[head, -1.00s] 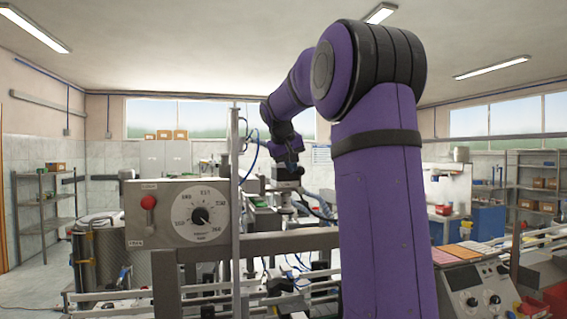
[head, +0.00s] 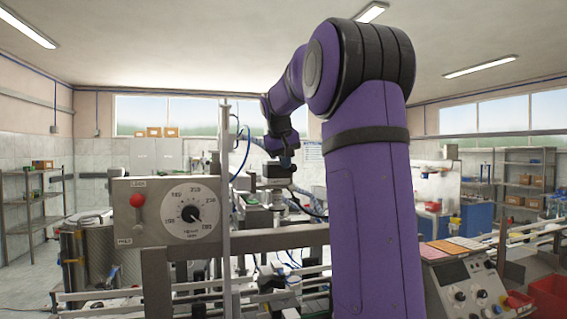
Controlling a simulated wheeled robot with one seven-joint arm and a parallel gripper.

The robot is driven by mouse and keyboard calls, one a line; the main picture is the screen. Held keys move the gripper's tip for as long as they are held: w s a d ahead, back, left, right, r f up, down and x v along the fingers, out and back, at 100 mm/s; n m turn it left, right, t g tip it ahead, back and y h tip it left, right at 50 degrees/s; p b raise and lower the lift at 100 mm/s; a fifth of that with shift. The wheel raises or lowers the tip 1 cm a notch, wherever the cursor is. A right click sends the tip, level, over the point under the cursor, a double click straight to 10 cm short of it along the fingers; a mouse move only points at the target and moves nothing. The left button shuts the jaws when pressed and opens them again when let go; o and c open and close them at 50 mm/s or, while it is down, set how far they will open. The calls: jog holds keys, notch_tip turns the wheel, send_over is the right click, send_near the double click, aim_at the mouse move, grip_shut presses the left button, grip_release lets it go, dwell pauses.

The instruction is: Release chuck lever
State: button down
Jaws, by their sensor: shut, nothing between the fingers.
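A lever with a red knob (head: 137,201) sits on the left side of a grey control panel (head: 122,220), near the panel's top. Small labels stand above and below it, too small to read surely. My gripper (head: 277,190) points down well to the right of the lever and apart from it, beyond the panel's upright post. It is small in the head view, its fingers are hard to make out, and it is shut and empty. My purple arm hides part of the machine to its right.
A round dial with a black knob (head: 191,214) is beside the lever. A thin upright post (head: 225,200) stands at the panel's right edge. Rails and a frame (head: 280,238) run below my gripper. A console with knobs (head: 465,290) is at lower right.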

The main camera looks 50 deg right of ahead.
jog(key=s+d+f+m+t+y, duration=0.2)
jog(key=s+d+t+y, duration=0.3)
jog(key=d+y, duration=0.3)
jog(key=shift+f+m+t+y, duration=0.4)
jog(key=shift+t+y, duration=0.1)
jog(key=shift+y, duration=0.2)
jog(key=shift+f, duration=0.1)
dwell(0.6)
